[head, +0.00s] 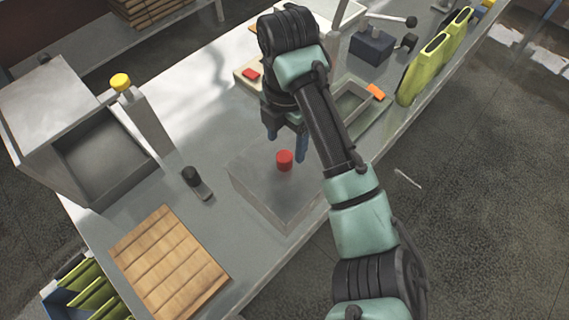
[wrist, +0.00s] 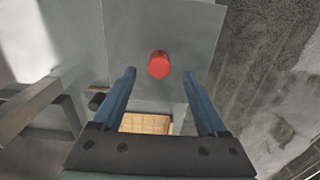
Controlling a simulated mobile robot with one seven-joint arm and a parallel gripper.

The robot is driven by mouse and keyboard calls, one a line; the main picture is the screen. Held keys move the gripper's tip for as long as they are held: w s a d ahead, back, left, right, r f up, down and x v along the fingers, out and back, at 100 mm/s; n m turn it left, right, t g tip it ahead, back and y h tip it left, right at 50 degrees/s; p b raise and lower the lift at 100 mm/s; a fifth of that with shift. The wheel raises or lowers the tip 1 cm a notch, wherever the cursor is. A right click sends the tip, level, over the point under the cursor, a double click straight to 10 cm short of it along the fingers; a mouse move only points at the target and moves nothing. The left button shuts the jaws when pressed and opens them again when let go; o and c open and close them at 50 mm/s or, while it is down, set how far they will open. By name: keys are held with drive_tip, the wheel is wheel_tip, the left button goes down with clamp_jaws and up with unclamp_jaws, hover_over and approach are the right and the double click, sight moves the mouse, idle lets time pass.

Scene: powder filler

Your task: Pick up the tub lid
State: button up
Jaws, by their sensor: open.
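The tub lid (head: 258,170) is a flat grey square with a red knob (head: 284,160) in its middle. It lies on a grey box-shaped tub (head: 262,202) near the bench's front edge. In the wrist view the lid (wrist: 198,38) fills the upper middle, and its red knob (wrist: 159,65) shows just beyond and between the fingertips. My gripper (head: 287,145) points down above the lid with its two blue fingers apart. In the wrist view my gripper (wrist: 159,75) is open and empty. How high the fingertips are above the knob is hard to tell.
A slatted wooden board (head: 168,262) and a small dark-capped item (head: 196,183) lie left of the tub. A grey open-fronted box (head: 98,160) and a yellow-topped post (head: 146,125) stand farther left. A shallow tray (head: 352,104) and green upright holders (head: 423,68) are at the right.

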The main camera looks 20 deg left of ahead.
sight(284, 156)
drive_tip(key=shift+s+f+p, duration=0.15)
drive_tip(key=shift+f+p, duration=0.85)
drive_tip(key=shift+f, duration=1.95)
drive_tip(key=shift+a, duration=0.1)
clamp_jaws()
